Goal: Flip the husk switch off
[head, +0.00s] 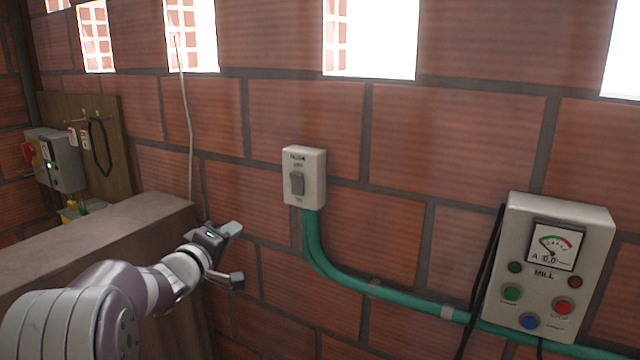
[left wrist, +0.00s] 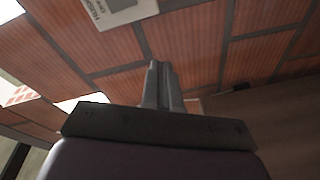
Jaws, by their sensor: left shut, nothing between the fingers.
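The husk switch (head: 297,183) is a grey rocker on a pale wall box (head: 315,180) on the brick wall, near the middle of the head view. Small lettering sits above and below the rocker; its set position is hard to tell. My left gripper (head: 232,229) is left of and below the box, apart from it. In the left wrist view its fingers (left wrist: 160,75) are together and empty. My right gripper is not in view.
A green conduit (head: 340,278) runs down from the box and right to the mill panel (head: 520,260) with its meter and buttons. A ledge (head: 110,230) lies behind my left arm. A grey control box (head: 62,160) hangs at far left. The wall around the switch is clear.

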